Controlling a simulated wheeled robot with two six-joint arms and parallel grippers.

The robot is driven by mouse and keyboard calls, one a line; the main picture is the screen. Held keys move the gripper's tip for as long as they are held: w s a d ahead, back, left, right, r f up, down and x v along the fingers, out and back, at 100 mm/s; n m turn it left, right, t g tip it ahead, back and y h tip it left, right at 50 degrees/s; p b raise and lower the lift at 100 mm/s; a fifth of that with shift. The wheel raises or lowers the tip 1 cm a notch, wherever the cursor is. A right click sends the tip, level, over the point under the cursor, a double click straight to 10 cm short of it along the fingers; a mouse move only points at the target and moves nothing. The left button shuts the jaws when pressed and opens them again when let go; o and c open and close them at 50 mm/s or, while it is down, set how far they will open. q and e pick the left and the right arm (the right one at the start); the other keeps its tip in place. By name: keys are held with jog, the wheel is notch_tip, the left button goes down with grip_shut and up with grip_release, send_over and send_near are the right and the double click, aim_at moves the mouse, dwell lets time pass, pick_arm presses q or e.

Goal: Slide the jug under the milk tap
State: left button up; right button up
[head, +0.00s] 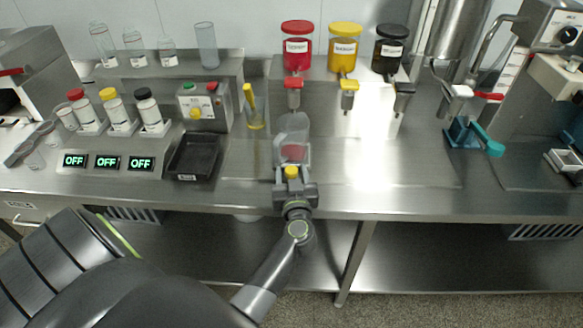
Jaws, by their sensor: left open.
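A clear jug (292,127) stands on the steel counter (410,172), in front of and below the tap (293,85) of the red-lidded dispenser (297,45). A yellow dispenser (344,47) and a black one (390,48) stand to its right, each with its own tap; their labels are too small to read, so I cannot tell which is milk. My left gripper (292,172) is open at the near side of the jug. A red patch shows low on the jug, just beyond the gripper. Whether the fingers touch the jug is unclear. My right gripper is not in view.
Left of the jug are a yellow upright tool (250,106), a black tray (194,156) and a control box (204,104). A teal-handled device (474,136) stands right. The counter right of the jug is clear; its front edge runs below the gripper.

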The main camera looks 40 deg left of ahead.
pick_arm(q)
jog(key=shift+r, duration=0.1)
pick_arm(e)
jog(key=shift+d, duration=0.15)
pick_arm(q)
jog(key=shift+c, duration=0.5)
grip_shut()
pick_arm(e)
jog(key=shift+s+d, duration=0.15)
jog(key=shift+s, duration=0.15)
